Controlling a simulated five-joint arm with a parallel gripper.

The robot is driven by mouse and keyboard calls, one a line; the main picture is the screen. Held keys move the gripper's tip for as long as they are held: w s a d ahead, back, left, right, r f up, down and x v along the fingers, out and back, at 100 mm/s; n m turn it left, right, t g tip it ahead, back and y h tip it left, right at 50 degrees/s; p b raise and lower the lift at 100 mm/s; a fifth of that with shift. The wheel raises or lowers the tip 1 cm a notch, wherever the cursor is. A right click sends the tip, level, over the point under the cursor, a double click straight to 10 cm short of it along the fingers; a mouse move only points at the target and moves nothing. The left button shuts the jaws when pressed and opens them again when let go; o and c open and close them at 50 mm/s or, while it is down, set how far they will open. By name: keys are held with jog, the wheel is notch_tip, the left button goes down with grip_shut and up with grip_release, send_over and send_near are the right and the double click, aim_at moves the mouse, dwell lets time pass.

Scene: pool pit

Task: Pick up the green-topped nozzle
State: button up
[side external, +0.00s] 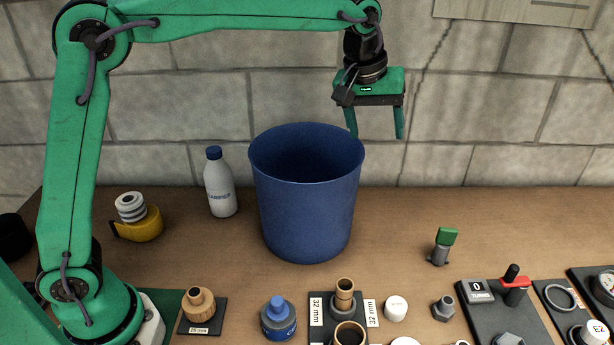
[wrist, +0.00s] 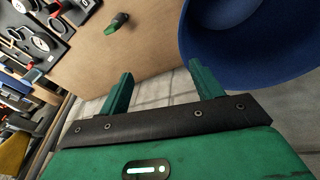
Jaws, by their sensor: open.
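The green-topped nozzle (side external: 443,246) stands on the wooden table to the right of the blue bucket, with a green block-like top and a dark grey lower part. It also shows in the wrist view (wrist: 117,22), near the top, beyond my fingertips. My gripper (side external: 376,137) is open and empty, high above the table at the bucket's right rim. Its fingers point down, and the nozzle is below and to the right of it. In the wrist view my gripper (wrist: 160,75) has its two green fingers spread apart with nothing between them.
The tall blue bucket (side external: 306,205) stands close left of my gripper. A white bottle (side external: 219,185) is left of it. Several fittings and a dark tool board (side external: 490,318) fill the table's front. Table around the nozzle is mostly clear. A stone wall (side external: 480,150) rises behind.

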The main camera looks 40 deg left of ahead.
jog(key=w+d+f+n, duration=0.1)
jog(key=w+d+f, duration=0.5)
jog(key=d, duration=0.2)
jog(key=n+g, duration=0.1)
jog(key=n, duration=0.1)
send_over(448, 229)
jog(key=f, duration=0.8)
jog(key=shift+s+a+f, duration=0.1)
jog(key=shift+s+f, duration=0.15)
jog(key=shift+s, duration=0.1)
jog(key=shift+f, duration=0.15)
jog(key=shift+w+f, duration=0.15)
jog(key=shift+f, duration=1)
jog(key=shift+f, duration=0.15)
jog(key=shift+w+f, duration=0.2)
jog(key=shift+f, duration=2.25)
jog(key=shift+c, duration=0.5)
